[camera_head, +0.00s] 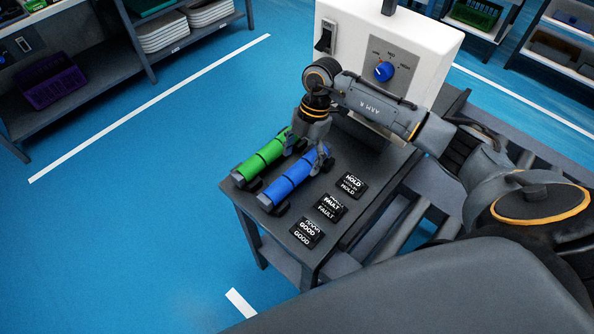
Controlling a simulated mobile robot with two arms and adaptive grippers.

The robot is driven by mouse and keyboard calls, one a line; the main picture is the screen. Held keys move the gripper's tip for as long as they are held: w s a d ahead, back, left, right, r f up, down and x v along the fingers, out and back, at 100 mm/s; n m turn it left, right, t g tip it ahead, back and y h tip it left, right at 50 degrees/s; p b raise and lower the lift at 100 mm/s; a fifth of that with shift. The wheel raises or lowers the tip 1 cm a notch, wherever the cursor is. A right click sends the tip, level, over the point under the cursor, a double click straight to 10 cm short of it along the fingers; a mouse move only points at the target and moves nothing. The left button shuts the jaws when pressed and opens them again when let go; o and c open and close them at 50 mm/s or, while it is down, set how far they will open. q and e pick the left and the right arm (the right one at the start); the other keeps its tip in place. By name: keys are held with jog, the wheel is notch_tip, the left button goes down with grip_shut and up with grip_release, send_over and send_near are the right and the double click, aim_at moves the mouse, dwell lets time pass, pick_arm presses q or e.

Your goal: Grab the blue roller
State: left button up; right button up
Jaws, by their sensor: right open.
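The blue roller (292,180) lies on a dark grey table, in black end supports. A green roller (262,158) lies parallel to it on the left. My right gripper (307,153) points down over the far ends of the two rollers, with one finger by the green roller and the other by the blue roller. It is open, and its fingertips are partly hidden against the rollers, so I cannot tell whether they touch. My left gripper is not in view.
The table (262,213) also holds black labels reading HOLD (351,184), FAULT (330,207) and GOOD (306,232). A white control box (425,50) with a blue knob (384,71) stands behind. Shelves (95,80) stand at the back left. The blue floor at left is clear.

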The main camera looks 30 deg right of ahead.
aim_at(298, 167)
jog(key=shift+p+x, duration=0.4)
jog(key=shift+x, duration=1.55)
jog(key=shift+w+a, duration=0.1)
grip_shut()
jog(key=shift+r, duration=0.1)
